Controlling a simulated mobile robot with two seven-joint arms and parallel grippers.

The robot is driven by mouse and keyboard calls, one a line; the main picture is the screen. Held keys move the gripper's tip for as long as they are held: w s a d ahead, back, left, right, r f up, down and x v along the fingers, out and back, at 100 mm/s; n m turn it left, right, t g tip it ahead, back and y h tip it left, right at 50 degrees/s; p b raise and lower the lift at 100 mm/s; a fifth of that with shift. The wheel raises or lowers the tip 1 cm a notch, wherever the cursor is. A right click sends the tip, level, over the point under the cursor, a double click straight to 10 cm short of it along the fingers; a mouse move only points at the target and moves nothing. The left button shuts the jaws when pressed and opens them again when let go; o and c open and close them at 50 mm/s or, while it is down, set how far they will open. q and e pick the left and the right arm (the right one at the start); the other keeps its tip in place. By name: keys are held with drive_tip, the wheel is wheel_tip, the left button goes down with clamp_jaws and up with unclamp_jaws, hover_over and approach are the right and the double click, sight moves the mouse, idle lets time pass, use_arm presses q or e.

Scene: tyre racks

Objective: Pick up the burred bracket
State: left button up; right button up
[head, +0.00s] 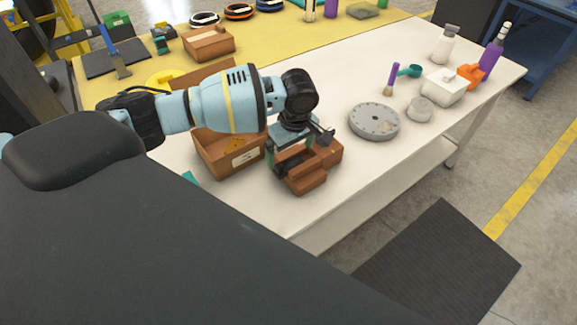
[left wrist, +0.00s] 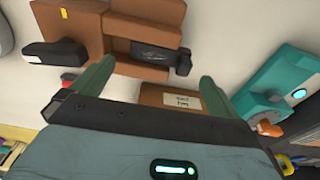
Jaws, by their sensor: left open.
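A brown blocky piece (head: 305,178) with dark parts stands on the white table; in the left wrist view it is brown with a yellow mark (left wrist: 64,14). A dark grey piece (left wrist: 150,52) sits in its recess. I cannot tell which part, if any, is the burred bracket. My left gripper (head: 297,152) is over the brown piece; it also shows in the left wrist view (left wrist: 153,72). Its green fingers are spread apart with nothing clearly held between them. The arm hides part of the brown piece. My right gripper is not in view.
An open brown box (head: 222,158) with a white label stands left of the gripper. A grey round disc (head: 374,121) lies to the right. A white block (head: 444,87), an orange piece (head: 470,75) and bottles are farther right. The front right of the table is clear.

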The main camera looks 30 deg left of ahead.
sight(289, 165)
use_arm(q)
drive_tip(key=shift+f, duration=0.45)
wheel_tip(289, 165, down, 4)
drive_tip(key=shift+a+f+b, duration=0.1)
drive_tip(key=shift+b, duration=0.2)
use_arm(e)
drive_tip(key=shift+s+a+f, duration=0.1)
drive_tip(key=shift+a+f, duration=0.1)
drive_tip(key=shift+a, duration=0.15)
use_arm(q)
drive_tip(key=c, duration=1)
drive_tip(key=shift+c, duration=0.2)
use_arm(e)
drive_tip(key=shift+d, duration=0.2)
